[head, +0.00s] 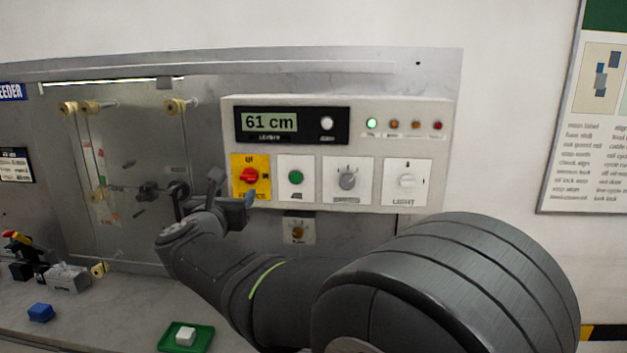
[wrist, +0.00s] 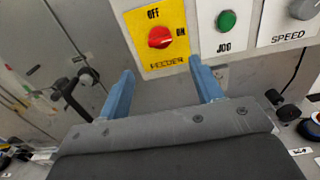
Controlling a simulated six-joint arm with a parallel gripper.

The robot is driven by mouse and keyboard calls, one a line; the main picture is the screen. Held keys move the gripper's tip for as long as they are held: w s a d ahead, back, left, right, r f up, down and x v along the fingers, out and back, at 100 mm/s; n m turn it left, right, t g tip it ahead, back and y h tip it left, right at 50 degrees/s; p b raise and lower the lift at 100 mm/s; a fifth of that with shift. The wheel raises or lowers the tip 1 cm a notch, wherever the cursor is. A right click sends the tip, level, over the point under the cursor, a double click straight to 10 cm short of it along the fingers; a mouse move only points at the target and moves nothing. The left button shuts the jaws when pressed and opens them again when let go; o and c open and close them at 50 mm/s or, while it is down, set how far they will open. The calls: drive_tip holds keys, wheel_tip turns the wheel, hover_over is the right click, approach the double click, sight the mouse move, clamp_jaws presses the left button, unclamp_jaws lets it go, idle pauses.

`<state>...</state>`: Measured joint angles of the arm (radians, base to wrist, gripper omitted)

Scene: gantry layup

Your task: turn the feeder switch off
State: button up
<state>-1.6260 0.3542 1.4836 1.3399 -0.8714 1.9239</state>
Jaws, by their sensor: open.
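The feeder switch is a red rotary knob (head: 249,175) on a yellow plate (head: 263,160). In the wrist view the knob (wrist: 160,37) sits between OFF above it and ON at its right. Its handle seems to lie sideways, towards ON. My gripper (head: 233,188) is just below and left of the plate in the head view. In the wrist view my gripper (wrist: 161,69) has its two blue fingers apart, with nothing between them. The fingertips are below the knob, either side of the plate's lower edge, and do not hold it.
Right of the feeder plate are the green jog button (head: 296,177), the speed knob (head: 347,178) and the light switch (head: 407,181). A display (head: 269,122) reads 61 cm above. A clear door (head: 130,135) with a dark handle is at left. A green tray (head: 203,333) lies below.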

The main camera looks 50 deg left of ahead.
sight(247, 179)
drive_tip(key=x, duration=0.9)
drive_tip(key=shift+w+f, duration=0.1)
drive_tip(key=c, duration=1)
